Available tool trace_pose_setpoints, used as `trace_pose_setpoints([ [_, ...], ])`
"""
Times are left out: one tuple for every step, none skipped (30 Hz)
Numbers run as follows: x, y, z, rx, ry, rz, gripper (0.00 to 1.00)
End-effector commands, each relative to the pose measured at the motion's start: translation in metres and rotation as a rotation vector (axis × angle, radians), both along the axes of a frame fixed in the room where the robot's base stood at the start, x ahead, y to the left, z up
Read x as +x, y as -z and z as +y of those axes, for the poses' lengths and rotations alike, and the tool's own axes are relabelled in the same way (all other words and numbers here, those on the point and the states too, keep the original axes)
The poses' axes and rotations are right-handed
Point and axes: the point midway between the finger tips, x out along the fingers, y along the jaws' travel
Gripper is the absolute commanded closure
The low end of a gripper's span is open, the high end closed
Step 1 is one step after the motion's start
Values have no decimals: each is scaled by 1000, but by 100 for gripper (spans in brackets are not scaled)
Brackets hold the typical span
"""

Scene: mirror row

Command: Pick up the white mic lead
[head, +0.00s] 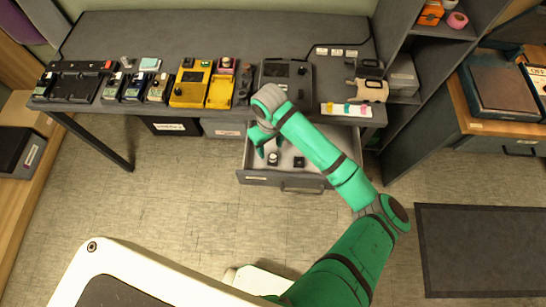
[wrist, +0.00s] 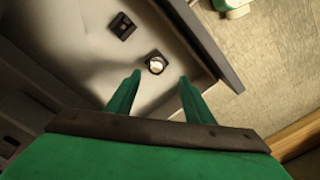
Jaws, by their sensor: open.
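A small round white item, which looks like the white mic lead (wrist: 156,66), sits in a dark square holder in the open drawer (head: 262,180). It also shows in the head view (head: 273,157). A second dark square piece (wrist: 122,26) lies to its left in the wrist view and to its right in the head view (head: 299,162). My gripper (wrist: 160,76) is open and empty above the drawer. Its fingertips point at the white item, which appears just beyond them and between them. I cannot tell the exact gap.
The drawer's front wall (wrist: 200,42) and side walls stand close around my gripper. The grey desk (head: 170,30) above holds yellow boxes (head: 190,88) and a dark device (head: 285,75). Shelves (head: 405,80) stand at right. The floor (head: 180,210) before the drawer is clear.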

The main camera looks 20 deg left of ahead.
Motion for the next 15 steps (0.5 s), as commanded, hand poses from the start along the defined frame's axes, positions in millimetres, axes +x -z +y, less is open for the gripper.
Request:
trace_pose_setpoints([
  [-1, 6, 0, 0, 1, 1, 52],
  [0, 9, 0, 1, 0, 1, 52],
  [0, 11, 0, 1, 0, -1, 52],
  [0, 13, -1, 0, 0, -1, 52],
  [0, 14, -1, 0, 0, -1, 52],
  [1, 16, -2, -1, 1, -1, 52],
  [1, 18, -2, 0, 1, 0, 52],
  [1, 20, -3, 0, 2, 0, 52],
  [1, 24, -4, 0, 2, 0, 52],
  [2, 28, -5, 0, 2, 0, 52],
  [2, 32, -6, 0, 2, 0, 52],
  [3, 38, -8, -1, 2, 1, 52],
  [3, 42, -9, -1, 2, 1, 52],
  [3, 47, -9, 1, 2, 1, 52],
  [3, 52, -9, 0, 2, 1, 52],
])
